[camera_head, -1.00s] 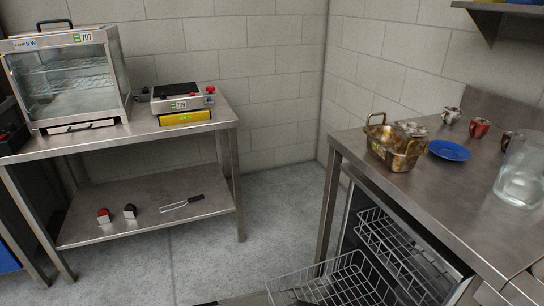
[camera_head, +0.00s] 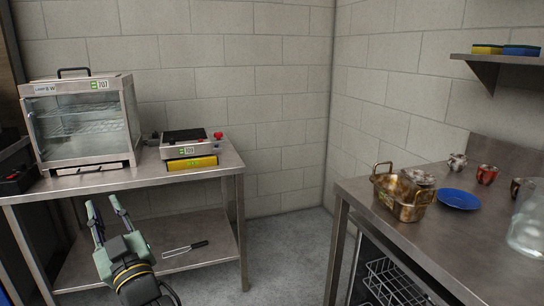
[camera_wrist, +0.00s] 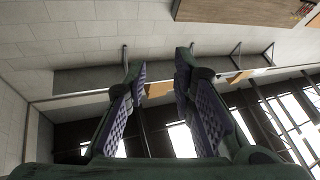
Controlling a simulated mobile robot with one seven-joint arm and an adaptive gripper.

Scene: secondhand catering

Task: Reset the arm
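My gripper (camera_head: 104,208) shows at the lower left in the head view, raised in front of the left table's lower shelf. Its two fingers point upward, stand apart and hold nothing. In the wrist view my gripper (camera_wrist: 158,75) also has its fingers spread, with a clear gap between them. My gripper touches nothing that I can see.
The left steel table (camera_head: 150,178) bears a glass display cabinet (camera_head: 85,120) and a hot plate (camera_head: 187,143). A utensil (camera_head: 185,248) lies on its lower shelf. The right counter (camera_head: 400,235) bears a brown pan (camera_head: 402,196), a blue plate (camera_head: 458,199), cups and a glass jar (camera_head: 527,228). Floor shows between.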

